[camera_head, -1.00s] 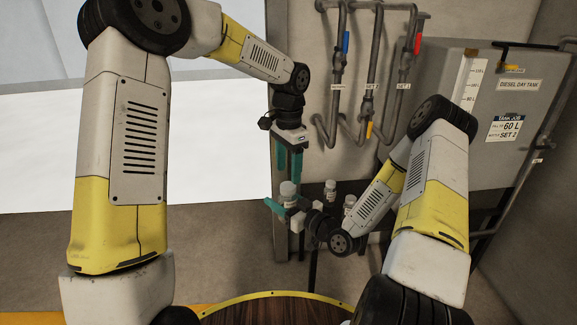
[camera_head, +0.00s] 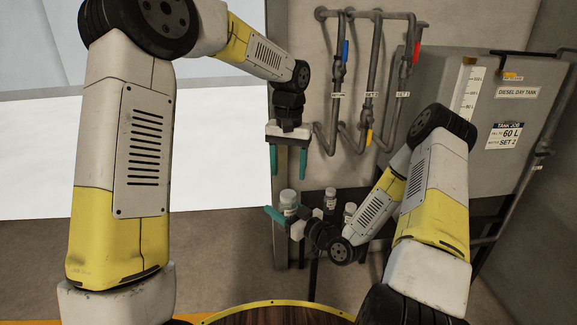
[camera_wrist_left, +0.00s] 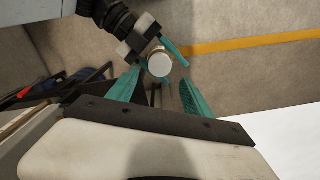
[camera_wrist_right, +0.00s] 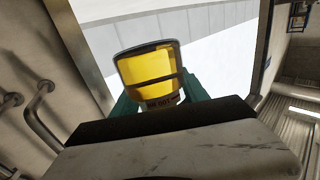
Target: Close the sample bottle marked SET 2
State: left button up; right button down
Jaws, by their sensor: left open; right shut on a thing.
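A sample bottle (camera_head: 289,206) with a pale round cap on top is upright in my right gripper (camera_head: 284,213), which is shut on it. In the right wrist view the bottle (camera_wrist_right: 150,68) shows yellow liquid and dark bands; its label is only partly visible, so I cannot read which set it is. My left gripper (camera_head: 288,172) is open and empty, fingers pointing down, a little above the cap. In the left wrist view the cap (camera_wrist_left: 160,65) is seen from above, beyond the open fingers. I cannot tell how tight the cap is.
Two more small bottles (camera_head: 330,195) (camera_head: 349,209) stand just right of the held one. Grey pipes with coloured valve handles (camera_head: 372,75) run down the wall behind. The diesel day tank (camera_head: 450,140) is at right, its job card (camera_head: 504,136) reading 60 L, SET 2.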

aim_at(288, 193)
pick_arm(q)
notch_tip(288, 193, down, 7)
jog(key=shift+f, duration=0.15)
dwell(0.4)
grip_shut()
jog(key=shift+o, duration=0.8)
grip_release()
notch_tip(288, 193, up, 12)
